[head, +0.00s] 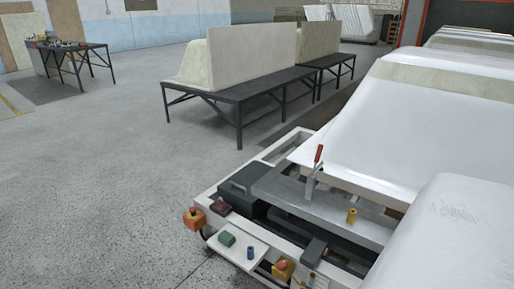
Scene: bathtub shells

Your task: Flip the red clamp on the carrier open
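The carrier (207,204) is a pale frame with a grey metal plate (350,218) on top, at the lower middle of the head view. The red clamp (319,154) stands on the plate near the carrier's far side. Its red handle points up, tilted slightly, above a pale metal body (311,186). The exact state of its jaw is too small to tell. My gripper and arm do not show in this view.
White shells (455,230) crowd the right side close to the carrier. A dark bench (245,90) with shells stands behind.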

